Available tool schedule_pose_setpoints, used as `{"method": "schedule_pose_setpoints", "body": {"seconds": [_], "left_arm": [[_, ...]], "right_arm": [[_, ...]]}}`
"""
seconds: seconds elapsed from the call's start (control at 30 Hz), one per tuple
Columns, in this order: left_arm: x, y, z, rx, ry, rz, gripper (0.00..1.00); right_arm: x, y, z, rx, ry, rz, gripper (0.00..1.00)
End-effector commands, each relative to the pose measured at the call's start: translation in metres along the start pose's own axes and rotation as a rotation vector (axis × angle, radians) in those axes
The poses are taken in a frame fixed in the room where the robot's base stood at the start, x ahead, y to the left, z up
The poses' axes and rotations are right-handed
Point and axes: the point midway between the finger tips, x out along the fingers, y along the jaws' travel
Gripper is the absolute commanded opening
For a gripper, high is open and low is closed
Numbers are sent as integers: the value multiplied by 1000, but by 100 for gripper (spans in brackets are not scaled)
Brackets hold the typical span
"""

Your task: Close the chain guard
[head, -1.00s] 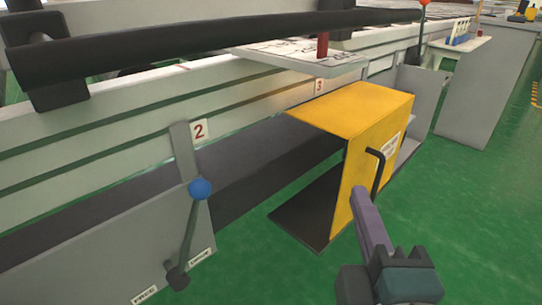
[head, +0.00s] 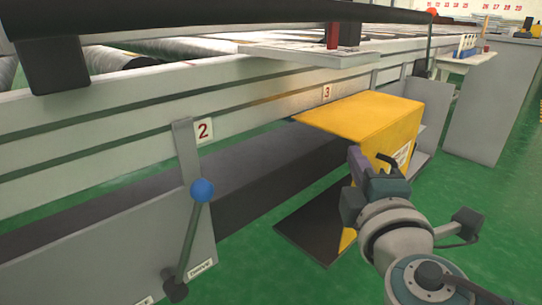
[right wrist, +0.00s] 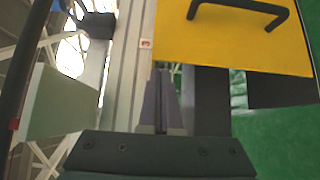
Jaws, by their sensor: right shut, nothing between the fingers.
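The yellow chain guard (head: 362,117) juts out from the side of the machine below the "3" label, over a dark plate. Its black bar handle (head: 388,162) is on its outer face, partly hidden behind my right gripper (head: 356,160). My right gripper is shut and empty, in front of the guard's near edge. In the right wrist view the shut fingers (right wrist: 160,103) lie just below the guard's yellow face (right wrist: 225,45), apart from the handle (right wrist: 242,10). My left gripper is out of view.
The long conveyor frame (head: 110,135) fills the left and back. A grey cabinet (head: 490,105) stands at the back right. Green floor is free at the right.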

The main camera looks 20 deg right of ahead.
Motion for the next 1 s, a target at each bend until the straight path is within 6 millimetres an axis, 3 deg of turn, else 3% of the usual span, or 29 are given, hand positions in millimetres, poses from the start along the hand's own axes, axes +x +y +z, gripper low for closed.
{"method": "schedule_pose_setpoints", "body": {"seconds": [0.63, 0.77, 1.0], "left_arm": [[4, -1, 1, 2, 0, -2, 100], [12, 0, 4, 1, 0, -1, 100], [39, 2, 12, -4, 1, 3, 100]], "right_arm": [[11, -1, 12, -1, -1, 1, 0], [25, -2, 26, -2, -3, 3, 0], [73, -5, 74, -3, -5, 6, 0]]}}
